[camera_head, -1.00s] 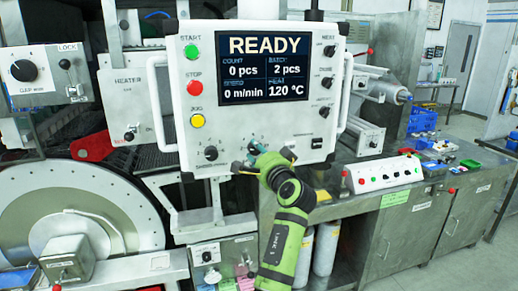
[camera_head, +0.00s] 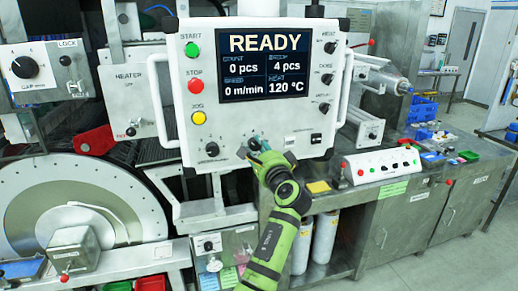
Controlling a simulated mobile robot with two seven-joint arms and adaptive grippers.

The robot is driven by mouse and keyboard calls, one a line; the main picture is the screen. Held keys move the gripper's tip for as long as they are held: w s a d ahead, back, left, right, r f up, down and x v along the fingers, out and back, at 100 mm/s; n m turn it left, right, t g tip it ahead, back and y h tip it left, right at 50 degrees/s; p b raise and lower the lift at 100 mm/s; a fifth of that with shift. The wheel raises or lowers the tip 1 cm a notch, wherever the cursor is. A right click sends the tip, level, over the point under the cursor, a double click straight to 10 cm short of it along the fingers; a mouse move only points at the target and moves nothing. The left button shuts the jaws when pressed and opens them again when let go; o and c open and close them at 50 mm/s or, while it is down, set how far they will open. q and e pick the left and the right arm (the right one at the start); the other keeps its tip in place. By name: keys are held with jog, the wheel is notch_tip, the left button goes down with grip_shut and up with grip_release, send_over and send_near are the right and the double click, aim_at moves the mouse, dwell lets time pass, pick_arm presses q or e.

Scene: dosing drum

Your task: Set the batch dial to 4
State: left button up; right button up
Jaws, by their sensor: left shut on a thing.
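The white control panel (camera_head: 310,125) stands in front of me. Its screen (camera_head: 265,64) reads READY, count 0 pcs, batch 4 pcs, speed 0 m/min and heat 120 °C. My left gripper (camera_head: 252,150) is at the lower middle of the panel, shut on the batch dial there. The gripper hides most of the dial, so its pointer cannot be made out. Another black knob (camera_head: 212,149) sits just left of the gripper, apart from it. My right gripper is not in view.
Green, red and yellow buttons (camera_head: 195,86) line the panel's left side. Small knobs (camera_head: 326,78) line its right side. White handles flank the panel. A white button box (camera_head: 381,166) stands on the bench at the right. A large round drum (camera_head: 30,215) is at lower left.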

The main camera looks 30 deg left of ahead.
pick_arm(q)
jog(key=shift+s+a, duration=0.1)
jog(key=shift+a, duration=0.05)
jog(key=o, duration=1.1)
jog(key=shift+c, duration=0.2)
jog(key=shift+o, duration=0.4)
jog(key=shift+s+a, duration=0.1)
jog(key=shift+d, duration=0.2)
jog(key=v, duration=1.1)
jog(key=shift+s+d, duration=0.15)
jog(key=shift+s, duration=0.2)
jog(key=shift+f, duration=0.1)
